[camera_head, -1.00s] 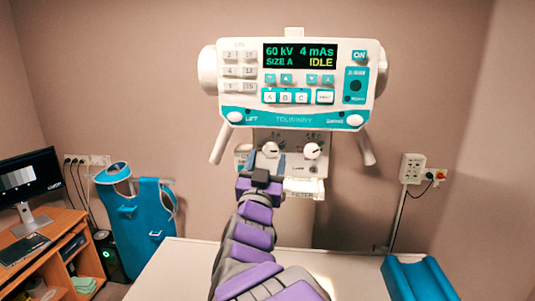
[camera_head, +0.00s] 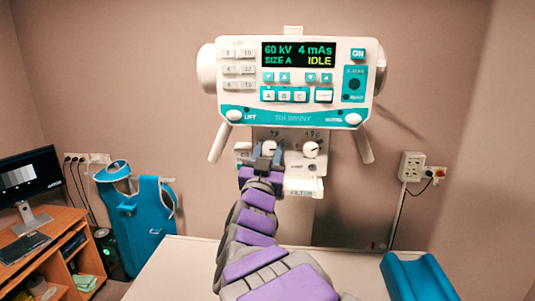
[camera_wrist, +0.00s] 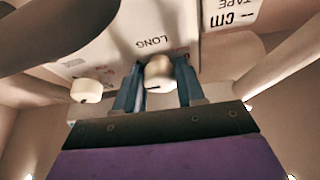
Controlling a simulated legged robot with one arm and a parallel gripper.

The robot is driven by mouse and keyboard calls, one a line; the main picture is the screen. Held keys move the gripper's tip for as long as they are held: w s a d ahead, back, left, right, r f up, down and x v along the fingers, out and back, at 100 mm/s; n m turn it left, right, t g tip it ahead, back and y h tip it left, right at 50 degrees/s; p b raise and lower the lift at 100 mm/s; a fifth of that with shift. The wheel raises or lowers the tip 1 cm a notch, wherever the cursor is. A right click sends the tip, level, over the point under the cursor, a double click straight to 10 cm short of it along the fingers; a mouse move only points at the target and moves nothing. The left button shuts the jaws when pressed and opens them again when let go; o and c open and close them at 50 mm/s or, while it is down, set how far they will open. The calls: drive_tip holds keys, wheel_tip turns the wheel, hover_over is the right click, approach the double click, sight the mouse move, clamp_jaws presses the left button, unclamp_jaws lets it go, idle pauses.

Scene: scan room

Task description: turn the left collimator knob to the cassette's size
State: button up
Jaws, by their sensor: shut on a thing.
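The left collimator knob (camera_head: 269,147) is a pale round knob below the control unit, partly hidden by my fingers. My gripper (camera_head: 267,157) is shut on it. In the wrist view the knob (camera_wrist: 159,72) sits between the two blue fingers (camera_wrist: 157,88), with a dark pointer line on its near side and the word LONG printed close by. The right collimator knob (camera_head: 311,149) stands free, and it also shows in the wrist view (camera_wrist: 86,90). Letter marks around the dials are too small to read surely. The display (camera_head: 298,55) reads SIZE A and IDLE. I cannot make out a cassette.
The white control unit (camera_head: 293,92) with handles overhangs the knobs. A filter ledge (camera_head: 303,185) is just below right. The pale table (camera_head: 190,262) bears a blue positioning block (camera_head: 417,278). A desk with a monitor (camera_head: 28,178) and a blue apron (camera_head: 150,213) stand left.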

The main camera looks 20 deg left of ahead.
drive_tip(key=c, duration=0.3)
drive_tip(key=shift+n, duration=0.4)
drive_tip(key=n+y, duration=0.2)
drive_tip(key=n, duration=0.1)
drive_tip(key=n+y, duration=0.1)
drive_tip(key=n, duration=0.1)
drive_tip(key=shift+d+g, duration=0.25)
drive_tip(key=shift+g, duration=0.05)
drive_tip(key=n+g+y, duration=0.1)
drive_tip(key=n, duration=0.2)
drive_tip(key=n+y, duration=0.2)
drive_tip(key=n, duration=0.1)
drive_tip(key=shift+w+d+r+n+g, duration=0.1)
drive_tip(key=shift+n+g, duration=0.3)
drive_tip(key=n+g, duration=0.1)
drive_tip(key=n, duration=0.1)
drive_tip(key=n+g+y, duration=0.1)
drive_tip(key=n, duration=0.2)
drive_tip(key=shift+d+r+n+p, duration=0.1)
drive_tip(key=shift+r+n+p, duration=0.1)
drive_tip(key=shift+n+p, duration=0.15)
drive_tip(key=shift+n+g+y+p, duration=0.3)
drive_tip(key=shift+n+g+p, duration=0.35)
drive_tip(key=shift+n, duration=0.5)
drive_tip(key=shift+n+g+p, duration=0.25)
drive_tip(key=shift+n+p, duration=0.15)
drive_tip(key=shift+n, duration=0.2)
